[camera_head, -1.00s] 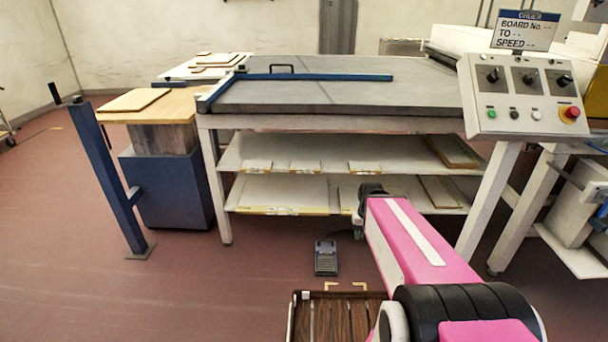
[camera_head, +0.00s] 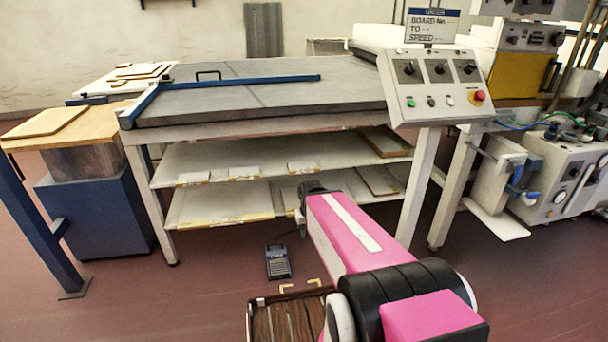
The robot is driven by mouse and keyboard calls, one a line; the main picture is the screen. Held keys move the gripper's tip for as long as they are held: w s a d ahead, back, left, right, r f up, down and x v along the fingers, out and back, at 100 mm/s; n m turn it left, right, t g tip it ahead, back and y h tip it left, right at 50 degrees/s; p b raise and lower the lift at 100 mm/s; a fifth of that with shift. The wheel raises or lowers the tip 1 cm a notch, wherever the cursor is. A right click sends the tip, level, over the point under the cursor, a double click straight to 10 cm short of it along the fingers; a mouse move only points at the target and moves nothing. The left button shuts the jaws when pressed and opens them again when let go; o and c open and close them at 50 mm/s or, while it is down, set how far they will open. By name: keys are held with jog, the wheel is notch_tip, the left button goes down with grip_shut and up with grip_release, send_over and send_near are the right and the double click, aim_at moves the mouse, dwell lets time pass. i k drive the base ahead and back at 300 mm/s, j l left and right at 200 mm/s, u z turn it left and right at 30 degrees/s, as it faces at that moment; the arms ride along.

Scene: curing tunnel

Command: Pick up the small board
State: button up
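Several thin, flat boards are in view, and I cannot tell for sure which one is the small board. One tan board (camera_head: 45,122) lies flat on a wooden-topped stand at the left. More light boards (camera_head: 140,72) lie on the white table behind it, one of them smaller than the others. My pink arm reaches forward from the bottom right, low in front of the big table and well away from these boards. A dark joint shows at its far end. I cannot make out my gripper or its fingers.
A big grey-topped table (camera_head: 260,95) with a blue rail (camera_head: 240,79) and two lower shelves fills the middle. A control panel (camera_head: 435,85) stands at its right end. A blue post (camera_head: 38,225) rises at the left. A foot pedal (camera_head: 278,262) and a slatted wooden tray (camera_head: 285,318) are low in front.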

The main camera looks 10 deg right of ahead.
aim_at(309, 166)
jog(key=l+u, duration=0.3)
jog(key=l, duration=0.5)
jog(key=l+u, duration=0.3)
jog(key=l, duration=0.55)
